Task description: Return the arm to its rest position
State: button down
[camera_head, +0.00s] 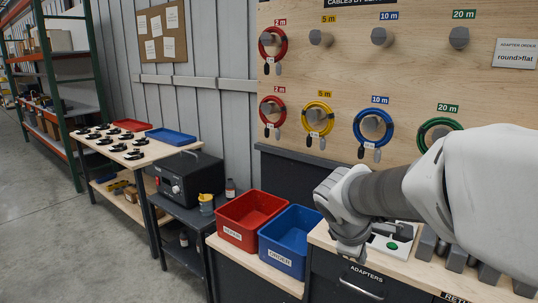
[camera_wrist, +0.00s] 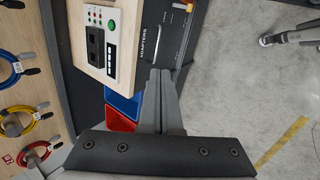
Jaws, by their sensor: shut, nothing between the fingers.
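My arm enters the head view from the right, white with a dark grey band, and reaches over the adapter counter. My gripper (camera_head: 350,252) hangs at its end above the counter's front edge, beside the blue tote. In the wrist view my gripper (camera_wrist: 160,74) shows two grey fingers brought together, with nothing between them. Whether the gripper touches the counter cannot be told.
A red tote (camera_head: 240,234) and a blue tote (camera_head: 290,257) stand left of the gripper. A panel with a green button (camera_head: 392,245) lies close to it on the right. Coiled cables (camera_head: 318,118) hang on the pegboard behind. The floor (camera_wrist: 265,90) looks mostly clear.

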jog(key=s+a+r+m+y+p, duration=0.2)
jog(key=s+m, duration=0.3)
jog(key=s, duration=0.4)
jog(key=s+a+r+m+y+p, duration=0.2)
jog(key=s+r+m, duration=0.3)
jog(key=s, duration=0.4)
jog(key=shift+a+r+m+t, duration=0.25)
jog(key=shift+m+t, duration=0.05)
jog(key=shift+m, duration=0.4)
